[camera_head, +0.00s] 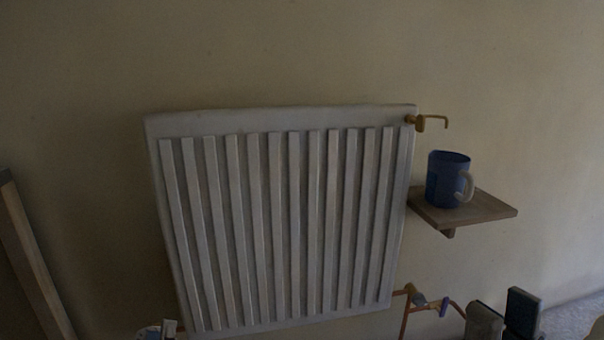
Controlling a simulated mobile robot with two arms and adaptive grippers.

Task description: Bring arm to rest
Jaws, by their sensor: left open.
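My right gripper (504,317) shows at the lower right as two dark, blocky fingertips with a narrow gap. Nothing is visible between them, but their lower parts are out of frame. Both grippers are low in the view, below the shelf.
A pale ribbed radiator (280,220) hangs on the wall, with a brass valve (421,123) at its top right. A blue mug (445,180) stands on a small wooden shelf (490,208). Copper pipework (407,310) runs near my right gripper. A wooden post (32,260) leans at left.

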